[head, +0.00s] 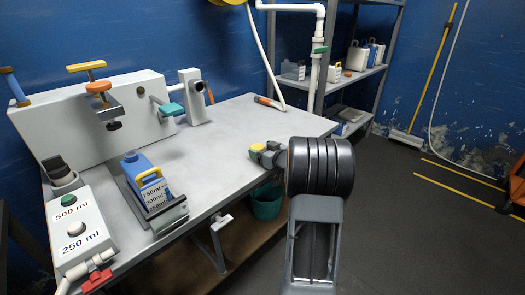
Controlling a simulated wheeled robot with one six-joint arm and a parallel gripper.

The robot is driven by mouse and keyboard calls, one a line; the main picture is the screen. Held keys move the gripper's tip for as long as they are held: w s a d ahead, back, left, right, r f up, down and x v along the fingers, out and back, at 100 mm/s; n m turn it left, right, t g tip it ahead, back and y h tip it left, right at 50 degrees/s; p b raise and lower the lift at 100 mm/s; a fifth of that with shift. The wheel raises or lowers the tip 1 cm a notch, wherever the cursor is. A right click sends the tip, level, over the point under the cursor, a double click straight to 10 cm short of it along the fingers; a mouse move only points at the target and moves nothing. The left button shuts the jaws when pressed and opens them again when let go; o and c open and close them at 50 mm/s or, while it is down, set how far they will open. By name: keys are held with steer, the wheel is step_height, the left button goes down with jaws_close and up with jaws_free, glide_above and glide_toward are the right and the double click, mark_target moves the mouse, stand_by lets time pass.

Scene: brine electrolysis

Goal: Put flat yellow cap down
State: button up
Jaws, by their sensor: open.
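The flat yellow cap (257,149) shows at the tip of my gripper (262,155), over the right front part of the grey table (232,122). My gripper is open, with its fingers close beside the cap. I cannot tell whether the cap touches the fingers or rests on the tabletop.
White apparatus (92,115) lines the back. An orange-handled tool (268,102) lies at the rear. The table's middle is clear.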

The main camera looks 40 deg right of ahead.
steer(key=shift+r, duration=0.2)
steer(key=shift+s+r, duration=0.1)
steer(key=shift+s, duration=0.2)
steer(key=s+d+r+p, duration=0.1)
steer(key=s+r+p, duration=0.15)
steer(key=s, duration=0.85)
steer(key=w+a+m+g+h, duration=0.2)
steer(key=a+g+h, duration=0.35)
steer(key=a, duration=0.25)
steer(key=s+a+f+g+y, duration=0.1)
steer(key=s+a+g+y, duration=0.1)
steer(key=s+a+g, duration=0.2)
steer(key=s+a+f+n+g+y, duration=0.1)
steer(key=s+a+g, duration=0.3)
steer(key=s+a, duration=0.7)
steer(key=a+y, duration=0.1)
steer(key=a, duration=0.3)
steer(key=shift+f, duration=0.35)
steer(key=shift+a, duration=0.1)
